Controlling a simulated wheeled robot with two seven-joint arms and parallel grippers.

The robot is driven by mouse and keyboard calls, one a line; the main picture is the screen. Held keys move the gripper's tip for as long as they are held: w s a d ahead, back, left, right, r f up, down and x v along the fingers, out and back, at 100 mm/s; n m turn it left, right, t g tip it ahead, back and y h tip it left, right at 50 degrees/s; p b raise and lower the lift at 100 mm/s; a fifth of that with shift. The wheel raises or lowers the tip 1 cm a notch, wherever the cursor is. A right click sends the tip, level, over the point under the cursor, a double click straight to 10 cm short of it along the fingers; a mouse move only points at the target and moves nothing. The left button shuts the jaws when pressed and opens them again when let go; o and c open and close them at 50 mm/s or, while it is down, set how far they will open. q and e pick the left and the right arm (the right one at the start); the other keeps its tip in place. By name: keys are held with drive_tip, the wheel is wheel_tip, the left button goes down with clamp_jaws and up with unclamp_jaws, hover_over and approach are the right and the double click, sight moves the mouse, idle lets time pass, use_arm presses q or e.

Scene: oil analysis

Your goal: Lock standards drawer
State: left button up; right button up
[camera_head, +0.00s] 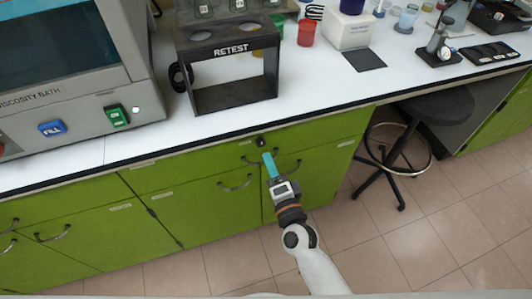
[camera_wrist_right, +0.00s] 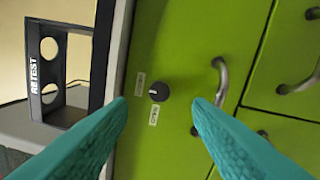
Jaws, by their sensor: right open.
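A green drawer front (camera_wrist_right: 180,40) fills the middle of the right wrist view and looks flush with the cabinet. A round black lock knob (camera_wrist_right: 158,92) with a pale mark sits on it, between two small white labels too small to read. The knob also shows under the counter edge in the head view (camera_head: 260,142). My right gripper (camera_head: 268,158) is open and empty, in front of the drawer by the knob. In the right wrist view its teal fingers (camera_wrist_right: 160,108) lie either side of the knob, apart from it. My left gripper is out of view.
A curved metal handle (camera_wrist_right: 222,78) is close beside the right finger in the wrist view. A black RETEST rack (camera_head: 232,98) stands on the white counter above the drawer. A viscosity bath (camera_head: 75,110) stands left of it. A stool (camera_head: 400,140) stands at right on open floor.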

drive_tip(key=v, duration=0.6)
drive_tip(key=shift+s, duration=0.2)
drive_tip(key=shift+d+f, duration=0.1)
drive_tip(key=s+d+f+n+g+h+p, duration=0.1)
drive_tip(key=s+d+f+n+g, duration=0.15)
drive_tip(key=f, duration=0.55)
drive_tip(key=s+d+f+n+g, duration=0.1)
drive_tip(key=s+f+n+g, duration=0.2)
drive_tip(key=f, duration=0.6)
drive_tip(key=s+d+f+n+g+h+p, duration=0.1)
drive_tip(key=s+d+f+n+g, duration=0.15)
drive_tip(key=f, duration=0.55)
drive_tip(key=s+d+f+n+g+h, duration=0.1)
drive_tip(key=s+d+f, duration=0.3)
drive_tip(key=s, duration=0.4)
drive_tip(key=s+d+f+n+g+h+p, duration=0.1)
drive_tip(key=s+d+f+n+g, duration=0.2)
drive_tip(key=s, duration=0.6)
drive_tip(key=s+d+f+n+g+h+p, duration=0.1)
drive_tip(key=s+d+f+n+g, duration=0.1)
drive_tip(key=s+d+f+g, duration=0.2)
drive_tip(key=s+d+f, duration=0.2)
drive_tip(key=s+f, duration=0.2)
drive_tip(key=f, duration=0.1)
drive_tip(key=shift+s+d+h, duration=0.3)
drive_tip(key=shift+s, duration=0.05)
